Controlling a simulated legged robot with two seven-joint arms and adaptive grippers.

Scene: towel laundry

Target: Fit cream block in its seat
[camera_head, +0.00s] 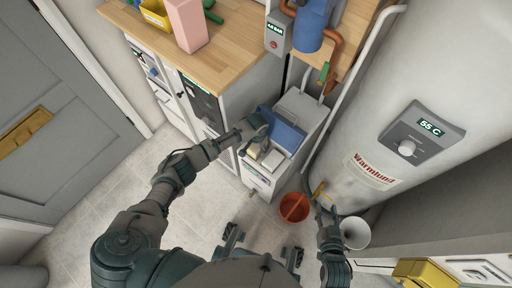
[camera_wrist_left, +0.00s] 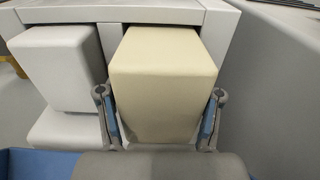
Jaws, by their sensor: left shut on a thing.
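The cream block (camera_wrist_left: 165,75) stands between the two fingers of my left gripper (camera_wrist_left: 160,115), which is shut on it. In the head view my left gripper (camera_head: 262,138) is over the open top of a white unit (camera_head: 262,178), with the small cream block (camera_head: 255,151) below it. The cream block is beside a white block (camera_wrist_left: 60,65), with a narrow gap between them. The seat and the block's hidden end cannot be made out. My right gripper (camera_head: 324,200) is low, near the water tank; its fingers are too small to read.
A blue lid (camera_head: 288,132) stands open behind the blocks. An orange bucket (camera_head: 294,207) and a white bucket (camera_head: 355,232) stand on the floor. The tall tank (camera_head: 440,75) blocks the right side. A wooden counter (camera_head: 225,45) is behind the left arm. Tiled floor is clear at left.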

